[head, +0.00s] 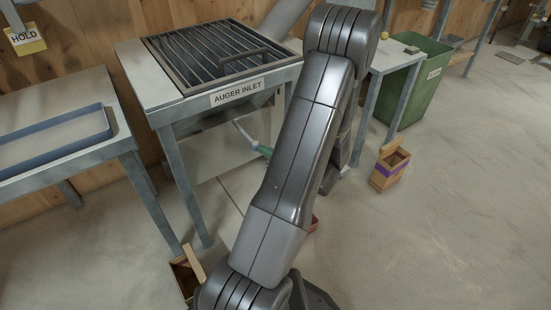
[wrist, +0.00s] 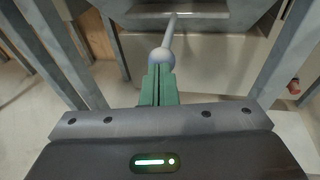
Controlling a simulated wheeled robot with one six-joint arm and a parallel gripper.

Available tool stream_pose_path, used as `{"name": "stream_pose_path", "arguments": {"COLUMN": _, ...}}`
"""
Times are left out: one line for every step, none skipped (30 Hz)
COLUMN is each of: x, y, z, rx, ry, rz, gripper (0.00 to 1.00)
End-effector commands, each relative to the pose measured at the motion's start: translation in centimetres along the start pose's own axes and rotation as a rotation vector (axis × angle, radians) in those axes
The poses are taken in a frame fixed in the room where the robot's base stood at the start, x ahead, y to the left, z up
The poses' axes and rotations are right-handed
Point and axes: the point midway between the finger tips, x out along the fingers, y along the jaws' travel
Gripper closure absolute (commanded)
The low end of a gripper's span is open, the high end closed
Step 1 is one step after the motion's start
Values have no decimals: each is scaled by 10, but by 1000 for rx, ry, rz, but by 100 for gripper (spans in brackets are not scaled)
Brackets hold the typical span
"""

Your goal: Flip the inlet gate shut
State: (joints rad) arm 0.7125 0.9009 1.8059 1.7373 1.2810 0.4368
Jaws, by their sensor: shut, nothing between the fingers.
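The auger inlet is a metal stand with a label (head: 237,93) and a barred grate (head: 213,55) lying flat on top. Below it a thin rod with a pale ball knob (head: 255,145) sticks out from under the hopper. In the wrist view the ball knob (wrist: 161,56) is straight ahead, with its rod (wrist: 168,35) running up and away. My gripper (wrist: 161,72) has green fingers, closed together with nothing between them. The fingertips are right at the near side of the knob; I cannot tell whether they touch it. In the head view my arm hides most of my gripper.
The stand's metal legs (head: 188,185) flank the space under the hopper. A table with a blue-rimmed tray (head: 60,140) is at left. A green bin (head: 418,85) and a small wooden box (head: 390,167) are at right. Another box (head: 185,277) is at the front.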

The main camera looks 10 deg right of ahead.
Motion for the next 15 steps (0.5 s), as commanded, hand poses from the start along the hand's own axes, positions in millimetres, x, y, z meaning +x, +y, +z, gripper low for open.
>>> {"name": "stream_pose_path", "arguments": {"x": 3, "y": 0, "z": 0, "rx": -1, "ry": -1, "rz": 1, "gripper": 100}}
{"name": "stream_pose_path", "arguments": {"x": 4, "y": 0, "z": 0, "rx": 0, "ry": -1, "rz": 0, "gripper": 100}}
{"name": "stream_pose_path", "arguments": {"x": 5, "y": 0, "z": 0, "rx": 0, "ry": -1, "rz": 0, "gripper": 100}}
{"name": "stream_pose_path", "arguments": {"x": 6, "y": 0, "z": 0, "rx": 0, "ry": -1, "rz": 0, "gripper": 100}}
{"name": "stream_pose_path", "arguments": {"x": 6, "y": 0, "z": 0, "rx": 0, "ry": -1, "rz": 0, "gripper": 100}}
{"name": "stream_pose_path", "arguments": {"x": 6, "y": 0, "z": 0, "rx": 0, "ry": -1, "rz": 0, "gripper": 100}}
{"name": "stream_pose_path", "arguments": {"x": 6, "y": 0, "z": 0, "rx": 0, "ry": -1, "rz": -1, "gripper": 100}}
{"name": "stream_pose_path", "arguments": {"x": 6, "y": 0, "z": 0, "rx": 0, "ry": -1, "rz": -1, "gripper": 100}}
{"name": "stream_pose_path", "arguments": {"x": 6, "y": 0, "z": 0, "rx": 0, "ry": -1, "rz": -1, "gripper": 100}}
{"name": "stream_pose_path", "arguments": {"x": 6, "y": 0, "z": 0, "rx": 0, "ry": -1, "rz": 0, "gripper": 100}}
{"name": "stream_pose_path", "arguments": {"x": 6, "y": 0, "z": 0, "rx": 0, "ry": -1, "rz": -1, "gripper": 100}}
{"name": "stream_pose_path", "arguments": {"x": 6, "y": 0, "z": 0, "rx": 0, "ry": -1, "rz": 0, "gripper": 100}}
{"name": "stream_pose_path", "arguments": {"x": 6, "y": 0, "z": 0, "rx": 0, "ry": -1, "rz": 0, "gripper": 100}}
{"name": "stream_pose_path", "arguments": {"x": 7, "y": 0, "z": 1, "rx": 0, "ry": -1, "rz": 0, "gripper": 100}}
{"name": "stream_pose_path", "arguments": {"x": 9, "y": -1, "z": 1, "rx": 0, "ry": -1, "rz": 1, "gripper": 100}}
